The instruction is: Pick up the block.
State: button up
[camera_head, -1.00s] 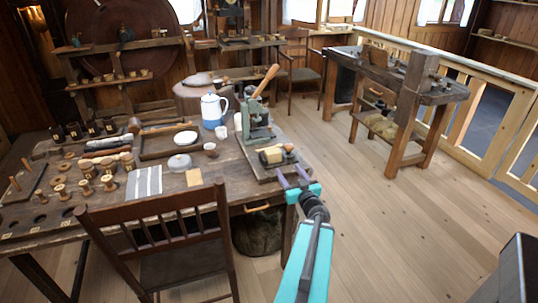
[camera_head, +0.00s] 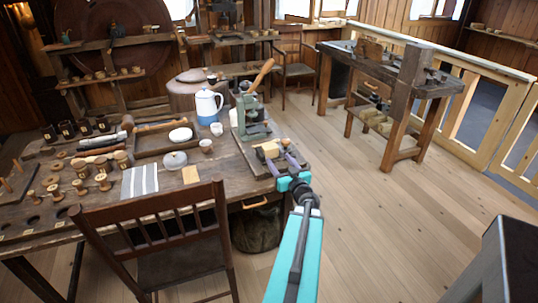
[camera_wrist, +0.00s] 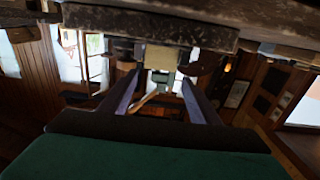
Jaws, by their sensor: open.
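A pale wooden block (camera_head: 270,149) sits at the foot of a green hand press (camera_head: 252,118), near the right end of the workbench. My gripper (camera_head: 277,158) is close to the block on its near right side, with its purple fingers pointing at it. In the wrist view, which looks upside down, the block (camera_wrist: 162,57) appears centred between the two spread fingers of my gripper (camera_wrist: 160,88), by a dark slab. The jaws are open and empty. I cannot tell whether the fingertips reach beside the block.
The workbench (camera_head: 225,172) also carries a blue and white jug (camera_head: 208,105), a striped cloth (camera_head: 140,180), a flat pale piece (camera_head: 190,174) and several spools. A chair (camera_head: 155,235) stands at its front. The plank floor (camera_head: 370,220) to the right is clear.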

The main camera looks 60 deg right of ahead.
aim_at(272, 150)
jog(key=shift+w+d, duration=0.45)
jog(key=shift+p+x, duration=0.45)
jog(key=shift+x, duration=1.85)
jog(key=shift+w, duration=0.1)
jog(key=shift+p+x, duration=0.45)
jog(key=shift+x, duration=2.1)
jog(key=shift+a, duration=0.1)
jog(key=c, duration=0.7)
